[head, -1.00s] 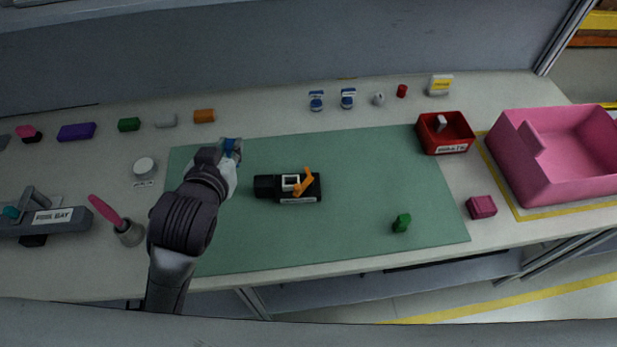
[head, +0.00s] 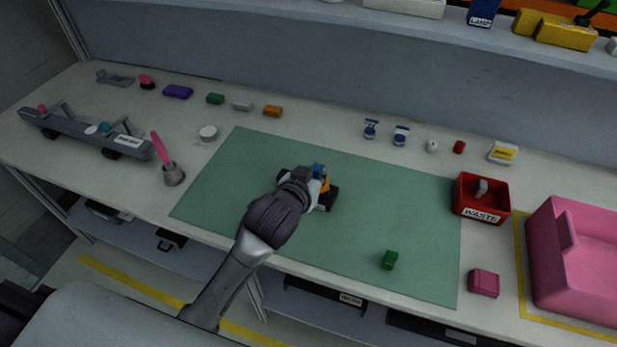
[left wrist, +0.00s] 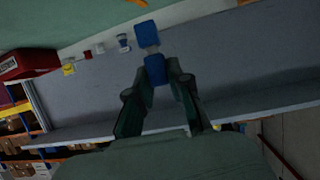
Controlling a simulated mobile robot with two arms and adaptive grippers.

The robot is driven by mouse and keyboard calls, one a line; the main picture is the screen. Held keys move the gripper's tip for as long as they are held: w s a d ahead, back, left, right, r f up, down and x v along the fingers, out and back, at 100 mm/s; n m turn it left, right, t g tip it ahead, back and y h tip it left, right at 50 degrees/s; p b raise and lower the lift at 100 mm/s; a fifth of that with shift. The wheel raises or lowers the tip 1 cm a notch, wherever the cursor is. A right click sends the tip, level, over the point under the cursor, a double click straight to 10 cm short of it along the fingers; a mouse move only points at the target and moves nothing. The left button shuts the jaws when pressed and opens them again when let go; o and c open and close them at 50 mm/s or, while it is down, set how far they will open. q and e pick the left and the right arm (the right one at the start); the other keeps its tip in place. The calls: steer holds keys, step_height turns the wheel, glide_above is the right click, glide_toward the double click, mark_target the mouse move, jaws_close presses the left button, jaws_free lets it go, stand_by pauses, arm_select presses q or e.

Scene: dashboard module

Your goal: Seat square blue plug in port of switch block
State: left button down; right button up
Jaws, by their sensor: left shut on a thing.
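My left gripper (head: 313,181) is shut on the blue plug (head: 319,169) over the green mat (head: 410,220). In the left wrist view the blue plug (left wrist: 147,37) sticks out from between the fingertips of the gripper (left wrist: 158,74); it shows two blue parts with a grey part between them. The black switch block (head: 331,199) lies on the mat under and behind the gripper, with its orange lever (head: 325,186) partly showing. The gripper hides the block's port, so I cannot tell whether the plug touches it. My right gripper is not in view.
A red waste bin (head: 482,211), a maroon block (head: 484,283) and a pink bin (head: 570,255) stand to the right. Small parts line the back. Much of the mat is clear.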

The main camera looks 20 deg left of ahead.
arm_select(q)
steer(key=w+a+f, duration=0.2)
steer(key=w, duration=0.1)
steer(key=shift+w+a+f, duration=0.2)
steer(key=shift+a+f, duration=0.1)
steer(key=shift+a, duration=0.05)
steer(key=shift+w+a+f, duration=0.15)
steer(key=shift+f+p, duration=0.3)
steer(key=shift+f, duration=0.05)
step_height(320, 180, down, 3)
steer(key=shift+r, duration=0.2)
steer(key=shift+s+f, duration=0.25)
steer(key=shift+f, duration=0.35)
steer(key=c, duration=1.5)
jaws_free()
steer(key=shift+f, duration=0.1)
steer(key=o, duration=0.4)
steer(key=shift+w, duration=0.1)
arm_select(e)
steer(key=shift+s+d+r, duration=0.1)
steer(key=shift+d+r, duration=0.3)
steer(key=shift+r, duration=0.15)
arm_select(q)
steer(key=v, duration=1.2)
steer(key=shift+w+r+b, duration=0.1)
steer(key=shift+r+b, duration=0.25)
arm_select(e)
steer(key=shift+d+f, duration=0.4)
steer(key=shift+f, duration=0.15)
